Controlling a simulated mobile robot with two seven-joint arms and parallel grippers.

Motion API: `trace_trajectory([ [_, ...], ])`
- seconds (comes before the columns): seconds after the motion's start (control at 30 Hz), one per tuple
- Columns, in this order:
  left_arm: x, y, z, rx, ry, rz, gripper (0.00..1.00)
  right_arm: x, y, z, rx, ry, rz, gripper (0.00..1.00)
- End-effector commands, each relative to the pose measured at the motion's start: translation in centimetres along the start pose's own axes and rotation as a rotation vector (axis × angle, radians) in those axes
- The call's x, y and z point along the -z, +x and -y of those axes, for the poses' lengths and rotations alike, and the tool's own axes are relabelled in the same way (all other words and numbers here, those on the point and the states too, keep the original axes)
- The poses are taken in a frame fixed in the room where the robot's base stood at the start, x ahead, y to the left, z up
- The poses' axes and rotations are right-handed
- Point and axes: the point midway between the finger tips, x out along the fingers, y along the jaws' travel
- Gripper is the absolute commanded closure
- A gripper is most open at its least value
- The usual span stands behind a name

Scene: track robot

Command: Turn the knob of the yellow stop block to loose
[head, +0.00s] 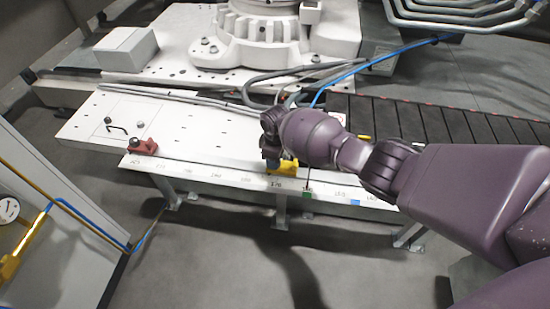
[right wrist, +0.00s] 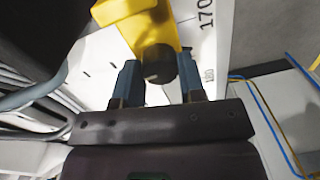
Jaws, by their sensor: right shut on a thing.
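The yellow stop block (head: 285,166) sits on the white scale rail (head: 225,178), near the 170 mark. In the right wrist view the yellow stop block (right wrist: 150,28) shows at the top, with its dark round knob (right wrist: 159,64) facing my gripper. My right gripper (head: 270,150) is at the block from above in the head view, and its arm covers part of it. In the right wrist view the two blue-grey fingers of my right gripper (right wrist: 160,82) stand on either side of the knob, shut on it. My left gripper is not in view.
A red stop block (head: 142,146) sits on the rail further left. A green marker (head: 307,193) and a blue marker (head: 355,202) are on the rail's front edge to the right. Grey and blue cables (head: 330,82) run behind my right gripper. A white box (head: 126,48) stands at the back left.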

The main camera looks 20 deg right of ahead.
Motion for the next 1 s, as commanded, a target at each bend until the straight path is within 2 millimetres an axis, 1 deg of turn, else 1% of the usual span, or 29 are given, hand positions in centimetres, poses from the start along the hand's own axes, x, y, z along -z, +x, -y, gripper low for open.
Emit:
trace_trajectory([
  [0.03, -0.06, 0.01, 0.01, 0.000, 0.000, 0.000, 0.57, -0.07, 0.27, 0.18, 0.004, -0.042, 0.005, 0.87],
  [0.2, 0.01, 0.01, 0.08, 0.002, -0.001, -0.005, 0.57, -0.07, 0.26, 0.18, 0.005, -0.188, 0.012, 0.87],
  [0.5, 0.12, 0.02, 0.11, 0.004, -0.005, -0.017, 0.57, -0.05, 0.23, 0.18, 0.004, -0.377, 0.020, 0.87],
  [0.73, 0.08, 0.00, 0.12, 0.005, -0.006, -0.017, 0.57, -0.04, 0.22, 0.19, 0.004, -0.451, 0.024, 0.87],
  [1.0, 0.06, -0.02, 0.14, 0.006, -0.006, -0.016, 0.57, -0.04, 0.20, 0.18, 0.003, -0.473, 0.025, 0.87],
])
